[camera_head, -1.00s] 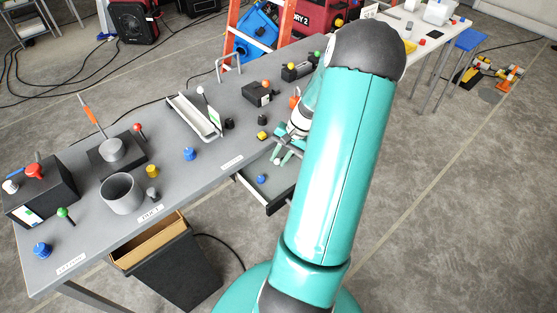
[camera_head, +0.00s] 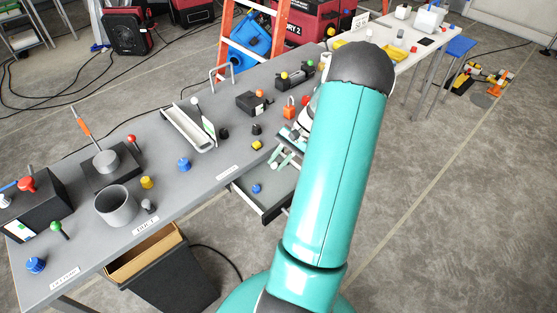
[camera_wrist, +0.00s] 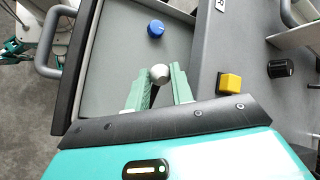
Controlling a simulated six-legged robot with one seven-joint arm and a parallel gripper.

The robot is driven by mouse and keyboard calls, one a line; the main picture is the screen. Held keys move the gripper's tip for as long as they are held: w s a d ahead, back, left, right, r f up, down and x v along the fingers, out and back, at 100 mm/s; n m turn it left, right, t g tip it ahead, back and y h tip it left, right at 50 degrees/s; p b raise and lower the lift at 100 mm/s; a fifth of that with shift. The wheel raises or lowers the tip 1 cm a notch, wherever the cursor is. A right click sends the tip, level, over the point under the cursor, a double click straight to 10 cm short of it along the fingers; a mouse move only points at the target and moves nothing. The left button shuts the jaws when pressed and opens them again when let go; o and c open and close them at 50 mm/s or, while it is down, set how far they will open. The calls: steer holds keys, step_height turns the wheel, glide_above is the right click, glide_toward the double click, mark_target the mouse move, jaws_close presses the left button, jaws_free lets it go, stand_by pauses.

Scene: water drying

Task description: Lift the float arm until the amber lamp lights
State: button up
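My gripper (camera_wrist: 161,80) points down over an open drawer (camera_wrist: 112,60) at the bench front. Its two pale green fingers stand apart, with a grey-white ball (camera_wrist: 160,73) between their tips. I cannot tell whether they grip it. In the head view my gripper (camera_head: 283,160) shows small, partly behind my teal arm. I cannot tell for sure which part is the float arm. A rod with an orange sleeve (camera_head: 83,126) leans up from a grey cylinder (camera_head: 106,162) on a black base at the left. I see no lamp clearly lit amber.
The drawer holds a blue knob (camera_head: 257,188), also in the wrist view (camera_wrist: 156,28). A yellow button (camera_wrist: 229,84) and black knob (camera_wrist: 281,68) sit on the bench beside it. A white tray (camera_head: 188,126), grey cup (camera_head: 115,205) and blue knob (camera_head: 184,164) stand further left. A bin (camera_head: 165,280) stands below.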

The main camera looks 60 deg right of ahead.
steer(key=o, duration=0.4)
steer(key=v, duration=1.3)
steer(key=shift+s+d+r, duration=0.1)
steer(key=shift+d+r, duration=0.1)
steer(key=shift+r, duration=0.2)
steer(key=w+a+r+n+g+h, duration=0.1)
steer(key=w+a+r+n+h, duration=0.2)
steer(key=a, duration=0.5)
steer(key=w+a+r+n+g, duration=0.1)
steer(key=w+a+r, duration=0.35)
steer(key=a, duration=0.25)
steer(key=w+a+r+n+g+h, duration=0.1)
steer(key=w+a+r+n+h, duration=0.15)
steer(key=a+r, duration=0.4)
steer(key=s+a+n+t, duration=0.1)
steer(key=s+a+n, duration=0.1)
steer(key=a, duration=0.6)
steer(key=s+a+r+n+t+h, duration=0.1)
steer(key=s+a+n+t, duration=0.1)
steer(key=a, duration=0.6)
steer(key=s+a+r+n+t+h, duration=0.1)
steer(key=s+a+n, duration=0.3)
steer(key=a, duration=0.4)
steer(key=shift+s+a+r+t, duration=0.1)
steer(key=shift+s+a+t, duration=0.05)
steer(key=shift+a+t, duration=0.25)
